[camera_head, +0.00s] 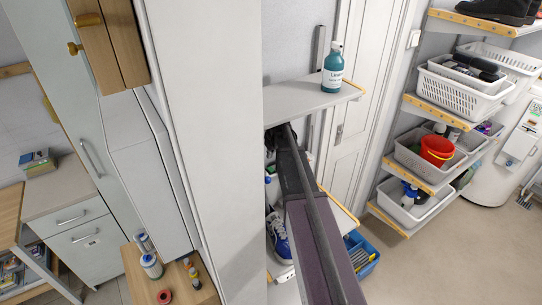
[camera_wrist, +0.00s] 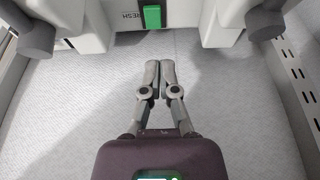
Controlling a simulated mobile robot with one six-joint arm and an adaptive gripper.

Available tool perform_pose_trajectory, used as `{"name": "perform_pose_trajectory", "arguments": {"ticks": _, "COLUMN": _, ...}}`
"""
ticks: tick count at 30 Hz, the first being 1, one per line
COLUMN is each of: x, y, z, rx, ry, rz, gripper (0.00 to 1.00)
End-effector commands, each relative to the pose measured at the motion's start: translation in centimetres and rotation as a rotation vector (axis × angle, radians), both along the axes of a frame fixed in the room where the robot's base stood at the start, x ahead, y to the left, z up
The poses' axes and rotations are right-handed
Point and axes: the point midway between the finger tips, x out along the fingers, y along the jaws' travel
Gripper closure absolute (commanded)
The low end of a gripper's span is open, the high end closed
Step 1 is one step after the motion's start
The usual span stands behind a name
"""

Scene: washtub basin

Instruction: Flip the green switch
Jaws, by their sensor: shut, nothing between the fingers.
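The green switch (camera_wrist: 152,17) shows at the top centre of the wrist view, set in a pale grey housing beside the letters "RESH". My gripper (camera_wrist: 160,66) is shut with its two fingers together and nothing between them. In the wrist view its fingertips lie a little below the switch and slightly to its right, apart from it in the picture. In the head view my arm reaches in under the shelf, and neither the gripper nor the green switch can be made out there.
Dark grey round parts flank the housing, left (camera_wrist: 37,32) and right (camera_wrist: 265,22). A slotted metal upright (camera_wrist: 302,88) stands at the right. In the head view, a shelf (camera_head: 290,98) with a teal bottle (camera_head: 332,72) lies above my arm. A blue shoe (camera_head: 279,238) sits below.

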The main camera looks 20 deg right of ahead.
Motion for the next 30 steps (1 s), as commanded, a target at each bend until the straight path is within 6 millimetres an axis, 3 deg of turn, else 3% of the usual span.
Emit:
{"name": "perform_pose_trajectory", "arguments": {"ticks": 18, "x": 1.5, "y": 0.3, "z": -5.1, "rx": 0.0, "ry": 0.0, "rz": 0.0, "gripper": 1.0}}
{"name": "perform_pose_trajectory", "arguments": {"ticks": 30, "x": 1.9, "y": 0.4, "z": -6.5, "rx": 0.0, "ry": 0.0, "rz": 0.001, "gripper": 1.0}}
